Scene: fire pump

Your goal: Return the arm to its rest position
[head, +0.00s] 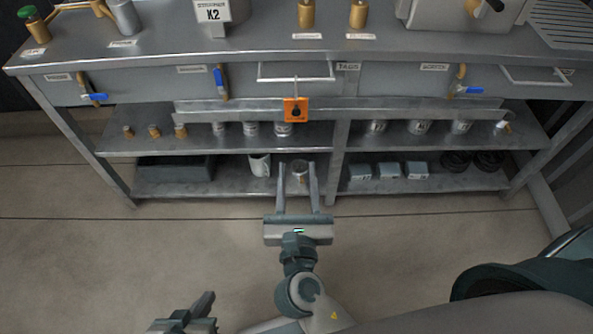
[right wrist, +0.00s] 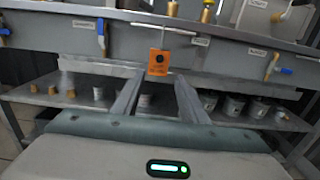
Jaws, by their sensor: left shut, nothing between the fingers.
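My right gripper (head: 297,172) is stretched out in front of the workbench, its two long fingers parallel and apart. In the right wrist view the same gripper (right wrist: 157,92) is open, with nothing held between its fingers. A can on the lower shelf (head: 299,173) shows behind the gap in the head view; contact is not visible. My left gripper (head: 197,312) is low at the bottom edge of the head view, shut and empty, partly cut off by the frame.
An orange tag (head: 296,109) hangs from the middle drawer handle (head: 296,72), just above my right fingers. The metal bench (head: 135,60) has blue-handled valves, such as one (head: 219,80) left of the drawer. Its shelves hold cans and boxes. The floor (head: 130,255) in front is clear.

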